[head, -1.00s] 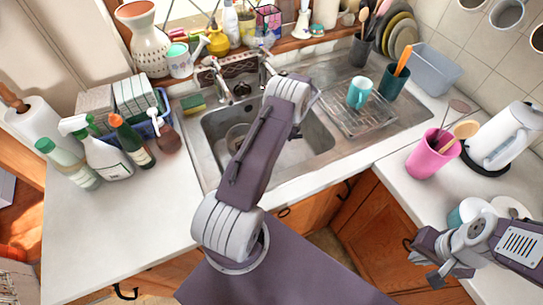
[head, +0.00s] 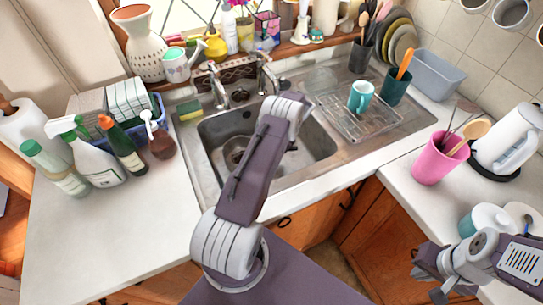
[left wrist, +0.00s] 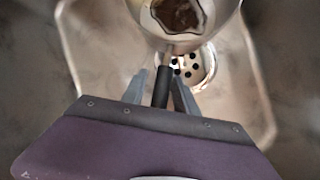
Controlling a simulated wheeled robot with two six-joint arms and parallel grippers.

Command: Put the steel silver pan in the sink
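The silver pan (left wrist: 182,38) is at the top of the left wrist view, partly cut off, with a dark handle (left wrist: 162,86) towards me. The sink (head: 318,140) has a steel basin, with its drain (left wrist: 198,66) beside the pan. My left gripper (left wrist: 160,82) has its fingers apart on either side of the handle. In the head view my left arm hides this gripper. A round metal shape shows there in the basin, left of my forearm; I cannot tell whether it is pan or drain. My right gripper (head: 430,278) is open and empty at the lower right.
A teal mug (head: 360,96) stands on the drainboard (head: 400,122) right of the basin. The faucet (head: 266,75) rises behind it. Bottles (head: 100,165) crowd the left counter. A pink cup (head: 438,160) and white kettle (head: 508,140) stand at right. The left front counter is clear.

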